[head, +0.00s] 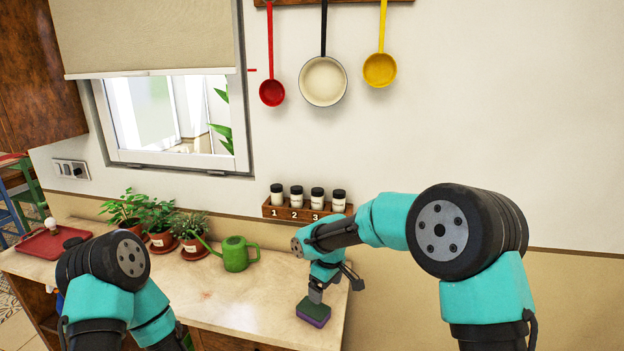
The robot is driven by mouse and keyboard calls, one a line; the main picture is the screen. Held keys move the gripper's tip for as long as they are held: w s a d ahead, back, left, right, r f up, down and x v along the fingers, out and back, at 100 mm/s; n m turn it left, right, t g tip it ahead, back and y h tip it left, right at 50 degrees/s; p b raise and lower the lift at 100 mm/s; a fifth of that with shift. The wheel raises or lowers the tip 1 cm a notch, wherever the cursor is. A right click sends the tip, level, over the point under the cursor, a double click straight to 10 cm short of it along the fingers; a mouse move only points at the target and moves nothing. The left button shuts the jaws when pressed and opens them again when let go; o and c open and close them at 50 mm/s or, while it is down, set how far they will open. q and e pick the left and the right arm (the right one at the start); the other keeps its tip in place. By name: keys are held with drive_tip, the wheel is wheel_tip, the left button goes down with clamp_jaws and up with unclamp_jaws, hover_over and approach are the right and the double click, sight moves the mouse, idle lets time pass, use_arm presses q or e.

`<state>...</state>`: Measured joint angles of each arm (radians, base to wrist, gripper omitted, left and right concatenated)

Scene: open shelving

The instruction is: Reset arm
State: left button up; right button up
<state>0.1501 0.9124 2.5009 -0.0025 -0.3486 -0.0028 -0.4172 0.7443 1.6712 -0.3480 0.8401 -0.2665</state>
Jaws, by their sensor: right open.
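My right arm reaches in from the right over the counter. Its gripper (333,286) is open, with one finger just above or touching a sponge (313,313) that is green on top and purple below. The sponge lies near the counter's right front edge. I cannot tell whether finger and sponge touch. My left arm shows at the lower left, folded. Its gripper is not in view.
On the counter (215,295) stand a green watering can (236,254), several potted plants (160,222) and a red tray (50,243). A numbered rack (295,210) with several jars is behind my right forearm. Pans and ladles (323,82) hang above.

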drive_tip(key=s+d+f+m+t+y, duration=0.15)
drive_tip(key=s+d+f, duration=0.25)
drive_tip(key=d+f, duration=0.4)
use_arm(q)
drive_tip(key=shift+w+d, duration=0.1)
use_arm(e)
drive_tip(key=s+d+f+m, duration=0.5)
drive_tip(key=s+f, duration=0.5)
drive_tip(key=s, duration=0.2)
drive_tip(key=s+d+f+m+g+y, duration=0.1)
drive_tip(key=s+d+f+m, duration=0.5)
drive_tip(key=s+f, duration=0.4)
drive_tip(key=s, duration=0.2)
drive_tip(key=shift+s+f, duration=0.2)
drive_tip(key=shift+s, duration=0.15)
use_arm(q)
drive_tip(key=o, duration=0.7)
drive_tip(key=shift+o, duration=0.2)
